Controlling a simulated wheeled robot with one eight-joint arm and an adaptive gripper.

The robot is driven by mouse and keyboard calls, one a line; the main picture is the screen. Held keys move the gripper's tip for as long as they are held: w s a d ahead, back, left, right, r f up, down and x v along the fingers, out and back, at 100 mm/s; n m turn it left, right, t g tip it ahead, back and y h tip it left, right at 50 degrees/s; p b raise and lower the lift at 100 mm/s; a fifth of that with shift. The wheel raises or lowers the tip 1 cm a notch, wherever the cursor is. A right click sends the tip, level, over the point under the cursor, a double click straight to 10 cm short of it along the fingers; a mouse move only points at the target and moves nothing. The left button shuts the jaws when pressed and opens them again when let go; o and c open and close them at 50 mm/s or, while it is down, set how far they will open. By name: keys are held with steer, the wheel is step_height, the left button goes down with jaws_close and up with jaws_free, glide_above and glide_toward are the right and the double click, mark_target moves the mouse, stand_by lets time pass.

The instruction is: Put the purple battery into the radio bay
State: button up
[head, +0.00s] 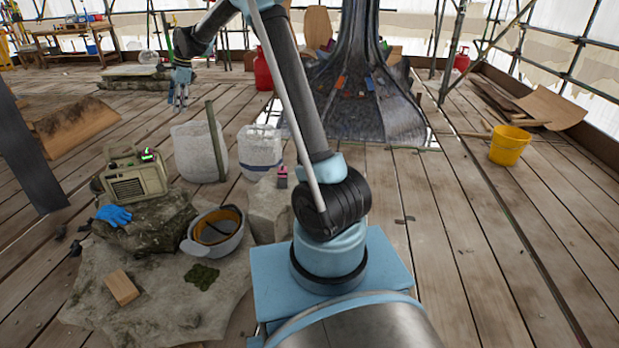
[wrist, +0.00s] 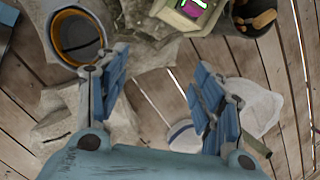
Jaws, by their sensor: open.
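The beige-green radio (head: 138,182) stands on a mossy stone at left. A small purple piece with bright green beside it (head: 148,155) shows at the radio's top. In the wrist view the radio (wrist: 172,14) is cut off by the top edge. There the purple piece, which looks like the purple battery (wrist: 188,9), lies within the radio's outline next to bright green. I cannot tell how deep it sits. My gripper (head: 181,104) is raised above the floor, behind and right of the radio, apart from it. In the wrist view my gripper (wrist: 162,75) is open, with nothing between its fingers.
White containers (head: 198,150) (head: 259,151) stand behind. A small pink-and-black object (head: 282,177) is on a pale block. Planks at right are mostly clear around a yellow bucket (head: 509,146).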

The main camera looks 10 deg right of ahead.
steer(key=s+d+r+n+t+h, duration=0.1)
steer(key=s+d+r+n, duration=0.25)
steer(key=s+d, duration=0.85)
steer(key=s+d+r+n+h, duration=0.1)
steer(key=s+d+r+n, duration=0.25)
steer(key=s+d, duration=0.85)
steer(key=s+d+f+n, duration=0.2)
steer(key=s+d+f, duration=0.3)
steer(key=s, duration=0.4)
steer(key=s+d+f+n+h, duration=0.1)
steer(key=s+d+f+n, duration=0.1)
steer(key=s+d+f, duration=0.3)
steer(key=s+d+f+n+t, duration=0.1)
steer(key=s+d+f, duration=0.4)
steer(key=s, duration=0.8)
steer(key=shift+s+d+f+n+h, duration=0.15)
steer(key=shift+d+f+n+h, duration=0.25)
steer(key=shift+d+n, duration=0.6)
steer(key=shift+d, duration=0.2)
steer(key=shift+w+f, duration=0.15)
steer(key=shift+w, duration=0.3)
